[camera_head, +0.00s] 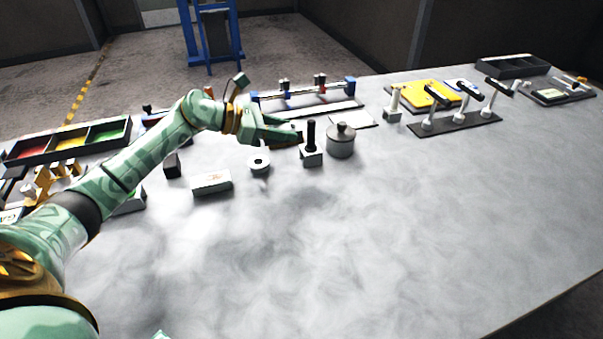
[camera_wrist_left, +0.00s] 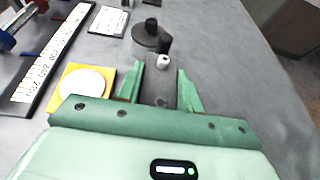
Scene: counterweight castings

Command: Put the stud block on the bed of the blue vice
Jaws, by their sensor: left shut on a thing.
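My left gripper (camera_head: 296,138) reaches in from the left and is shut on the stud block (camera_head: 312,159). This is a small grey block with a dark upright post. In the left wrist view the stud block (camera_wrist_left: 160,92) sits between the two green fingers, with a small white round spot at its far end. I cannot tell whether it touches the table. A blue vice part (camera_head: 285,88) seems to stand on the long rail behind the gripper; its bed is too small to make out.
A grey lidded pot (camera_head: 341,142) stands just right of the block. A white ring (camera_head: 259,161) and a pale box (camera_head: 212,183) lie to the left. A yellow plate with a white disc (camera_wrist_left: 82,80) is beside the fingers. The front right of the table is clear.

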